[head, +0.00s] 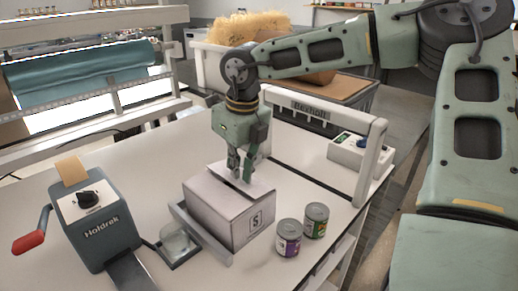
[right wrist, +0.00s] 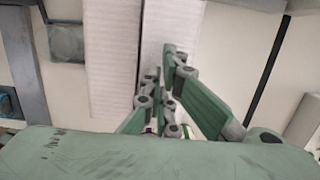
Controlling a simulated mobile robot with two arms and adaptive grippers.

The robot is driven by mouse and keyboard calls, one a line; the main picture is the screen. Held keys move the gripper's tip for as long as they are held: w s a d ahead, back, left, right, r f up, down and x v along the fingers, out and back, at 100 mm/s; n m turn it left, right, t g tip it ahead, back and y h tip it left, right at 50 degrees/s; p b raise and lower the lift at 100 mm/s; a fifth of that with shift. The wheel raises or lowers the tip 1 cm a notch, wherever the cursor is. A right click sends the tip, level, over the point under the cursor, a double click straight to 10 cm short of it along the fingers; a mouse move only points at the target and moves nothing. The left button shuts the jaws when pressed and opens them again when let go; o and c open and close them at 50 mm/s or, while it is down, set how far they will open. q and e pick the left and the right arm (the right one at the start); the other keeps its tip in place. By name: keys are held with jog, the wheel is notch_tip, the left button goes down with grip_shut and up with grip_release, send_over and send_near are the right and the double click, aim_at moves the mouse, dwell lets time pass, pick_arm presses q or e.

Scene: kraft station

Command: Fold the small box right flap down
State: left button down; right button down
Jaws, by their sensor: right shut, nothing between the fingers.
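The small white box (head: 238,222), marked with an S, stands on the table with its top flaps folded inward, leaving a dark gap between them. The right flap lies under my right gripper (head: 241,177); whether it is fully flat I cannot tell. My right gripper is shut and empty, pointing down at the box top, its tips at or just above the flaps. In the right wrist view the tips (right wrist: 166,82) are over the pale box top (right wrist: 112,60), beside the seam. Whether they touch is unclear. My left gripper is not in view.
Two cans, one purple-labelled (head: 288,238) and one green-labelled (head: 316,220), stand right of the box. A grey metal guide (head: 199,234) runs along its left side. The Holdrek dispenser (head: 96,229) with a red-handled crank is at left. A white frame (head: 370,165) stands behind.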

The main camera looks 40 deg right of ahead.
jog(key=shift+f, duration=0.25)
dwell(0.3)
jog(key=shift+r, duration=0.1)
notch_tip(320, 180, up, 9)
jog(key=p, duration=0.4)
jog(key=shift+p, duration=0.3)
dwell(0.7)
